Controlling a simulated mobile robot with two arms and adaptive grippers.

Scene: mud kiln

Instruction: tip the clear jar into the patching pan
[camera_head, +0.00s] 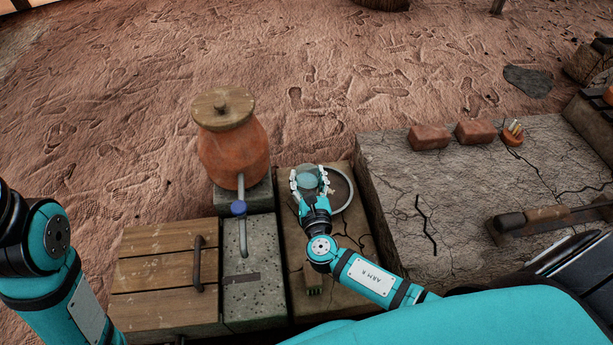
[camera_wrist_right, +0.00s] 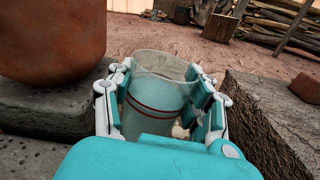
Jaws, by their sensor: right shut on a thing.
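The clear jar (camera_head: 308,181) is a see-through glass with thin dark red bands around it; it fills the middle of the right wrist view (camera_wrist_right: 155,98). My right gripper (camera_head: 309,177) is shut around its sides, and the jar looks nearly upright with its open mouth up. The patching pan (camera_head: 342,187), round and dark inside with a pale rim, lies just right of the jar on the stone block, partly hidden by the gripper. My left arm shows at the left edge; its gripper is out of view.
A reddish clay urn (camera_head: 233,150) with a wooden lid stands left of the jar, with a blue-handled tap (camera_head: 239,208) below. A wooden hatch (camera_head: 165,270) is at lower left. A small brush-like thing (camera_head: 313,278) lies in front. A cracked slab (camera_head: 450,190) holds bricks (camera_head: 430,137).

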